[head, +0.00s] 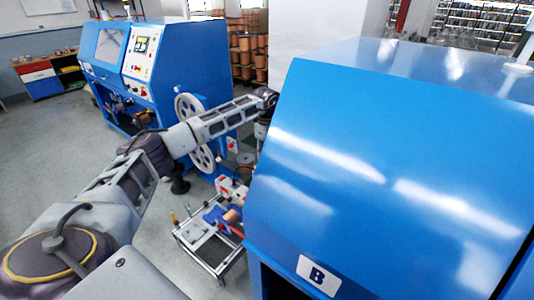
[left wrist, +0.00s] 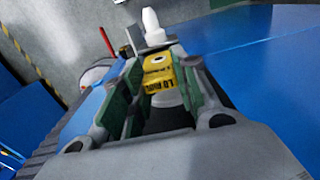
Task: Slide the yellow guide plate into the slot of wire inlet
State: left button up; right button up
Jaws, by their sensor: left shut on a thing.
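The yellow guide plate (left wrist: 158,76) shows in the left wrist view between the green-padded fingers of my left gripper (left wrist: 155,90), which is shut on it. Dark lettering shows on its near face and a dark hole on its top. A white, bottle-shaped part (left wrist: 152,26) stands just beyond the plate. I cannot tell whether the plate touches it. The slot of the wire inlet cannot be made out. In the head view my left arm reaches to the blue machine marked B, and its gripper is hidden behind that machine. My right gripper is in neither view.
The blue machine B (head: 390,150) fills the right of the head view, close to my left arm's end. A second blue machine (head: 130,55) stands at the back left. A small cart (head: 200,235) with tools stands below my arm. Open floor lies at left.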

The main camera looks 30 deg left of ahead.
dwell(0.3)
pick_arm(q)
jog(key=shift+f, duration=0.35)
dwell(0.4)
jog(key=shift+f+b, duration=0.4)
jog(key=shift+f, duration=0.65)
jog(key=shift+f, duration=0.35)
dwell(0.4)
dwell(0.3)
jog(key=shift+f, duration=0.5)
dwell(0.4)
jog(key=shift+f+b, duration=0.4)
jog(key=shift+f, duration=0.1)
jog(key=shift+f, duration=0.1)
